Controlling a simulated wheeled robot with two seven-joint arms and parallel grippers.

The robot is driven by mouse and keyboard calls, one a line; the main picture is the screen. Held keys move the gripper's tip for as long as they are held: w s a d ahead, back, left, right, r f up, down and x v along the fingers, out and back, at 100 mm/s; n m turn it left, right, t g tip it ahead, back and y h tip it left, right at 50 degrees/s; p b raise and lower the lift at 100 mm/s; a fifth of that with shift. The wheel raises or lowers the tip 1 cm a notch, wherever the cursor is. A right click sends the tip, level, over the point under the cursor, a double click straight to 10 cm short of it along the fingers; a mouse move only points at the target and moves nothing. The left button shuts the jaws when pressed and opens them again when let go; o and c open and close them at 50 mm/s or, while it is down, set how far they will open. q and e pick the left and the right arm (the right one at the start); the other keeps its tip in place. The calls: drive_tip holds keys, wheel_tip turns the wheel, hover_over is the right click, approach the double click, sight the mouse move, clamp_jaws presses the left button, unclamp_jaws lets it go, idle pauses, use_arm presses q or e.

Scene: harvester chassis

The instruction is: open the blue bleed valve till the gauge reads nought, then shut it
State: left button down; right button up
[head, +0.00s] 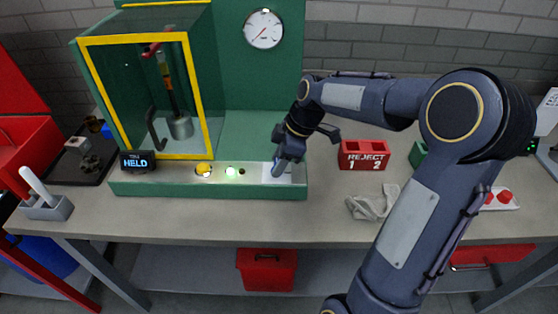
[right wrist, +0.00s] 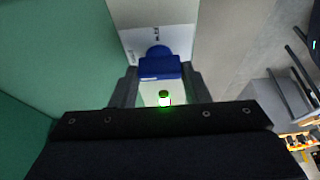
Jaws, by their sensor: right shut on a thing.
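The blue bleed valve (right wrist: 158,66) shows in the right wrist view, in front of a white label plate (right wrist: 182,38). My right gripper (right wrist: 159,84) has its two fingers on either side of the blue handle and is shut on it. In the head view my right gripper (head: 281,164) points down at the right end of the green base ledge and mostly hides the valve. The round white gauge (head: 264,29) is on the green back panel; its thin needle seems to point to the lower left, but the figures are too small to read. My left gripper is out of view.
A yellow-framed guard (head: 150,157) encloses a press on the left. A display reading HELD (head: 137,161), a yellow button (head: 204,169) and a lit green lamp (head: 231,171) line the ledge. A red REJECT bin (head: 363,155) and grey cloth (head: 374,203) lie right.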

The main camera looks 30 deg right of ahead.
idle(0.4)
drive_tip(key=o, duration=1)
drive_tip(key=shift+r, duration=0.1)
drive_tip(key=v, duration=0.7)
drive_tip(key=shift+d+r, duration=0.15)
drive_tip(key=shift+r, duration=0.25)
drive_tip(key=shift+s, duration=0.1)
drive_tip(key=s+a+f+m+t, duration=0.1)
drive_tip(key=s+a+m, duration=0.2)
drive_tip(key=s, duration=0.3)
drive_tip(key=s+a+f+m+t, duration=0.1)
drive_tip(key=s+a+f+m, duration=0.1)
drive_tip(key=s+a+m, duration=0.2)
drive_tip(key=s+a+f+m+t, duration=0.1)
drive_tip(key=s+a+f+m, duration=0.1)
drive_tip(key=s+m, duration=0.4)
drive_tip(key=shift+s+a+f, duration=0.1)
drive_tip(key=shift+s+a, duration=0.15)
drive_tip(key=shift+s, duration=0.45)
drive_tip(key=shift+s+a, duration=0.3)
drive_tip(key=shift+s, duration=0.4)
drive_tip(key=shift+s+a, duration=0.25)
drive_tip(key=shift+s, duration=0.45)
